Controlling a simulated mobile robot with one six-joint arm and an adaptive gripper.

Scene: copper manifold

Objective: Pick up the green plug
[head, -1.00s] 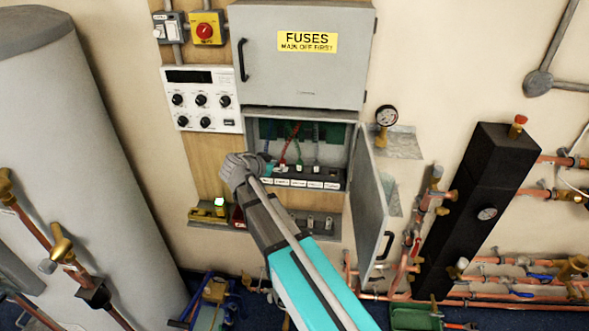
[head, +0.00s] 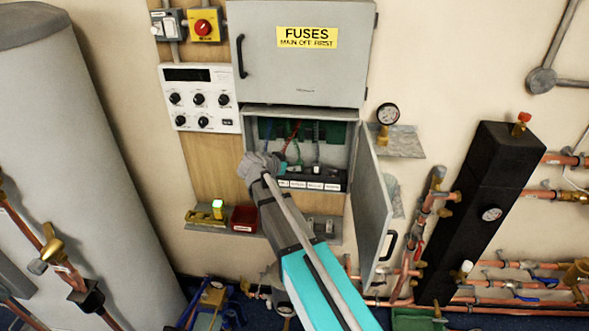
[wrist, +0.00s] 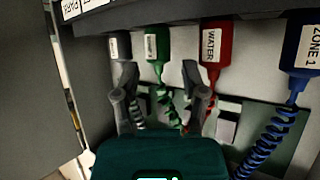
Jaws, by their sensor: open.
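The green plug (wrist: 157,45) hangs upright in the upper middle of the wrist view, with a white label on its body and a coiled green cord below it. My gripper (wrist: 158,76) is open, its two grey fingers to the left and right of the line of the green plug. The fingertips reach about the plug's lower end; I cannot tell how far in front of it they are. Nothing is held. In the head view my gripper (head: 262,165) is at the left side of the open fuse box, and the green plug is hard to make out there.
A grey plug (wrist: 120,45) is close on the left of the green one, and a red WATER plug (wrist: 216,50) on the right. A blue ZONE 1 plug (wrist: 301,50) is farther right. The open box door (head: 371,215) stands out on the right in the head view.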

